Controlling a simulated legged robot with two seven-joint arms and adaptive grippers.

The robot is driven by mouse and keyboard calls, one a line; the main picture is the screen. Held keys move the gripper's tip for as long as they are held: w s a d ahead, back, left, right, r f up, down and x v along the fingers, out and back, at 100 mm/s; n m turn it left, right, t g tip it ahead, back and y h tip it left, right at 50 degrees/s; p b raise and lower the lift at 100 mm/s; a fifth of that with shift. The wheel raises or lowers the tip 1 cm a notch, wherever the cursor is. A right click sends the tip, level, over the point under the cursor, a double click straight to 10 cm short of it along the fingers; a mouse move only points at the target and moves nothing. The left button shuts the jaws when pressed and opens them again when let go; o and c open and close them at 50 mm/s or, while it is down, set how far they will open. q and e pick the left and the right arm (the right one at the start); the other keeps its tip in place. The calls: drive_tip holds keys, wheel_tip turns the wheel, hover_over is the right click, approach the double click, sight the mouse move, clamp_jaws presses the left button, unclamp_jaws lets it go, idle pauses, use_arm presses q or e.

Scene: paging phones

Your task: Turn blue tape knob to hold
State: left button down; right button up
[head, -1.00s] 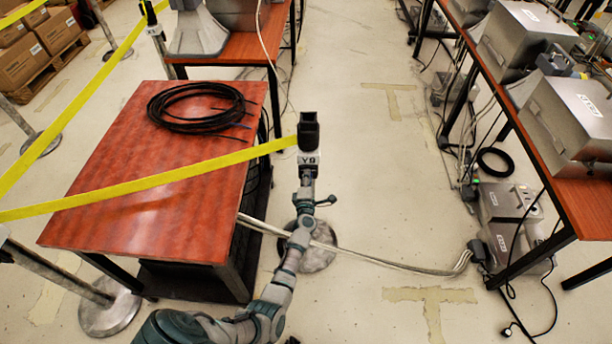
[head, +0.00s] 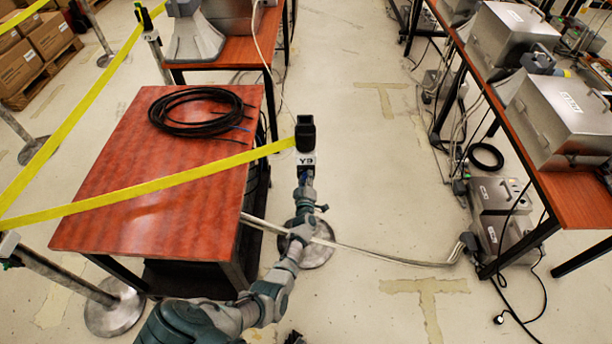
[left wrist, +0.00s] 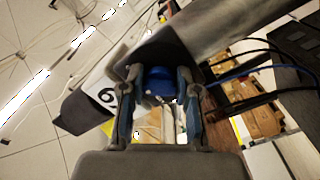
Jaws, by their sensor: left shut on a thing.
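The blue tape knob (left wrist: 162,80) sits between the two fingers of my left gripper (left wrist: 160,92) in the left wrist view. The fingers are shut on it from both sides. It belongs to a black post head (head: 305,133) with a white numbered label (head: 307,160), seen in the head view with yellow tape (head: 180,180) running out to the left. In the head view my left gripper (head: 306,182) reaches up just under the label, and a little blue shows there. The fingers partly cover the knob, so its setting cannot be read.
A red-brown table (head: 150,215) with coiled black cable (head: 200,112) stands left of my left arm. A second table (head: 580,212) with metal cases runs along the right. Cables (head: 380,255) cross the floor. The aisle between the tables is mostly open.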

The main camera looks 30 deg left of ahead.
use_arm(q)
drive_tip(key=shift+a+m, duration=0.2)
drive_tip(key=shift+m, duration=0.4)
use_arm(e)
drive_tip(key=shift+w+f, duration=0.1)
drive_tip(key=shift+f, duration=0.5)
use_arm(q)
drive_tip(key=c, duration=0.8)
unclamp_jaws()
drive_tip(key=shift+f, duration=0.1)
drive_tip(key=shift+c, duration=0.2)
drive_tip(key=shift+a+f, duration=0.1)
drive_tip(key=shift+a, duration=0.05)
use_arm(e)
drive_tip(key=shift+w+a, duration=0.1)
drive_tip(key=shift+w, duration=0.05)
use_arm(q)
drive_tip(key=shift+s+d, duration=0.35)
drive_tip(key=shift+d, duration=0.15)
drive_tip(key=v, duration=1.1)
drive_tip(key=shift+f, duration=0.2)
use_arm(e)
drive_tip(key=shift+r, duration=0.1)
